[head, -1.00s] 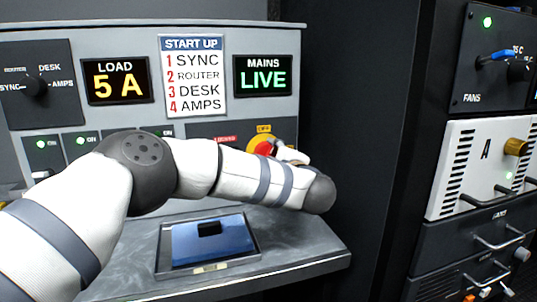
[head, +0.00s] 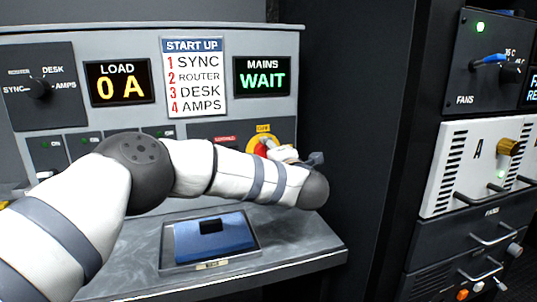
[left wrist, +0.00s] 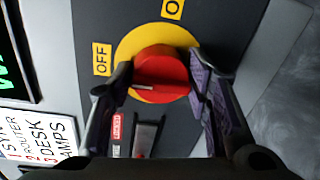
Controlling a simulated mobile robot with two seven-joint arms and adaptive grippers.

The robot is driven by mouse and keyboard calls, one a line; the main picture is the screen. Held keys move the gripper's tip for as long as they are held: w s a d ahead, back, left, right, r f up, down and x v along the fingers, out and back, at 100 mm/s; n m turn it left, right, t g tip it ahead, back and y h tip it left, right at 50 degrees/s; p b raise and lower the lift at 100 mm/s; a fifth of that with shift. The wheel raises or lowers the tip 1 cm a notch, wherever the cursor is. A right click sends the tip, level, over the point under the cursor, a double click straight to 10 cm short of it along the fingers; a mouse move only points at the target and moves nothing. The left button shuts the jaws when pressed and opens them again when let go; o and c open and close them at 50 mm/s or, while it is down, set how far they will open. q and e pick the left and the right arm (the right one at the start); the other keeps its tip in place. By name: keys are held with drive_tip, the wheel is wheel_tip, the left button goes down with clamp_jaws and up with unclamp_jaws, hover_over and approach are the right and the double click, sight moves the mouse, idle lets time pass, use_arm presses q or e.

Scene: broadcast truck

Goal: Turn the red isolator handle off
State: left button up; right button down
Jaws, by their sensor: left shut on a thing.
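The red isolator handle (left wrist: 160,68) sits on a round yellow plate (left wrist: 128,45) on the grey panel. A yellow OFF label (left wrist: 102,58) is to its left in the left wrist view, and another yellow label, cut off by the frame, is above. A white mark shows on the handle's lower left. My left gripper (left wrist: 162,76) is shut on the handle, one finger on each side. In the head view the handle (head: 261,147) is partly hidden by my left gripper (head: 280,153) and arm. My right gripper is not in view.
The load display (head: 119,82) reads 0 A and the mains display (head: 262,76) reads WAIT. A START UP list (head: 194,78) hangs between them. A desk ledge (head: 290,240) with a blue-topped tray (head: 210,265) lies below my arm. A dark equipment rack (head: 475,215) stands at right.

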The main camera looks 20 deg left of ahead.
use_arm(q)
drive_tip(key=shift+r, duration=0.3)
drive_tip(key=o, duration=1)
drive_tip(key=shift+o, duration=0.8)
drive_tip(key=shift+f, duration=0.15)
drive_tip(key=f+v, duration=0.1)
drive_tip(key=v, duration=1.1)
drive_tip(key=shift+r, duration=0.45)
drive_tip(key=shift+f, duration=0.1)
